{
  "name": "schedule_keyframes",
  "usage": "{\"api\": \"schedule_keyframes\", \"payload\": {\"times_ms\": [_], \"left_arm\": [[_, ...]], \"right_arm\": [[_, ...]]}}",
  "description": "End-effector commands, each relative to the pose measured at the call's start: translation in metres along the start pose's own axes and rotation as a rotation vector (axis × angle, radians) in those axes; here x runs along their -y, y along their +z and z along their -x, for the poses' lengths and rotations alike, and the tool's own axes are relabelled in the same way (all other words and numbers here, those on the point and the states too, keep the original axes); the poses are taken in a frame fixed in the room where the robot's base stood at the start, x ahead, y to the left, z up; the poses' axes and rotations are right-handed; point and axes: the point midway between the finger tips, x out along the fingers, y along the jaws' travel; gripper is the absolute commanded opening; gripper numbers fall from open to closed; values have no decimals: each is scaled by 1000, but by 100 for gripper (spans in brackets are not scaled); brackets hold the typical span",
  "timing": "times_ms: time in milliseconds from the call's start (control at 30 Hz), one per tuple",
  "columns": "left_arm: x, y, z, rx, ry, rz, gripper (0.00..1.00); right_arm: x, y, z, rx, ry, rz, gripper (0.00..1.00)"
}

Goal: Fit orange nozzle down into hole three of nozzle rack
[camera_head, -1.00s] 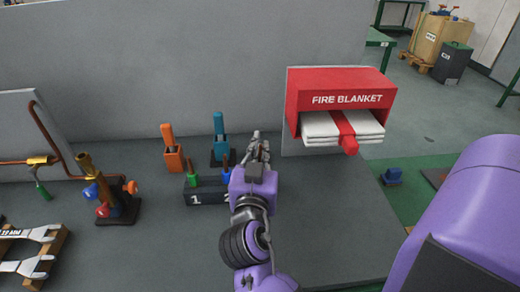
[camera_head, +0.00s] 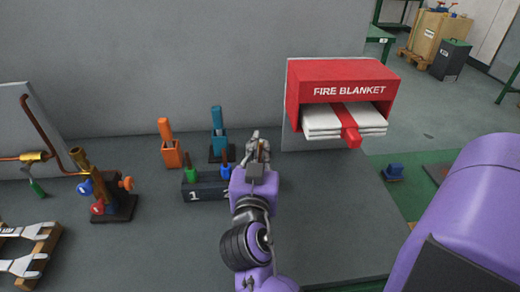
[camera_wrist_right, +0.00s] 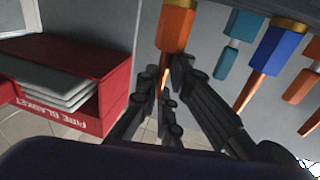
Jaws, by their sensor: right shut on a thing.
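The dark nozzle rack (camera_head: 208,191) stands on the grey bench, with numbers 1 and 2 showing. A green nozzle (camera_head: 191,174) is in hole one and a blue nozzle (camera_head: 224,171) in hole two. Hole three is hidden behind my right gripper (camera_head: 258,148), which is at the rack's right end. In the right wrist view its fingers (camera_wrist_right: 163,100) are shut around the thin copper tip of the orange nozzle (camera_wrist_right: 176,30). The blue nozzle (camera_wrist_right: 277,52) shows beside it. I cannot tell whether the orange nozzle's base is in the hole. My left gripper is out of view.
Behind the rack stand an orange holder (camera_head: 171,156) and a teal holder (camera_head: 218,146). A red fire blanket box (camera_head: 325,82) is close on the right. A brass torch stand (camera_head: 112,207) and a spanner tray (camera_head: 40,255) are at the left. The front bench is clear.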

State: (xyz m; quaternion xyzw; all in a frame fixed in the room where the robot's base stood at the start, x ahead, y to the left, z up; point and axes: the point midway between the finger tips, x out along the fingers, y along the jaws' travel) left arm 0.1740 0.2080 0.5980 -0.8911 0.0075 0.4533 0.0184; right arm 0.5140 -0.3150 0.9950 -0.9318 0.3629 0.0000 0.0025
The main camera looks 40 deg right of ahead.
Motion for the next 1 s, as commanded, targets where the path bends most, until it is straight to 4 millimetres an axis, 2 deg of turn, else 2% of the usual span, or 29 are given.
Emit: {"api": "schedule_keyframes", "payload": {"times_ms": [267, 300, 433, 767, 867, 1000], "left_arm": [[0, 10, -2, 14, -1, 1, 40], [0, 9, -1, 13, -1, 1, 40], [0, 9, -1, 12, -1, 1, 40], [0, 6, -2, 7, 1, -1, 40], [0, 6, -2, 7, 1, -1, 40], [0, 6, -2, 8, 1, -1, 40]], "right_arm": [[0, 6, 0, 0, 0, 0, 0], [0, 5, 0, -1, 0, 0, 11], [0, 4, 0, -1, 0, -1, 28], [0, 3, 0, -1, 0, -1, 28], [0, -6, 0, -3, 1, -5, 28], [1, -31, 0, -5, 0, -8, 28]]}}
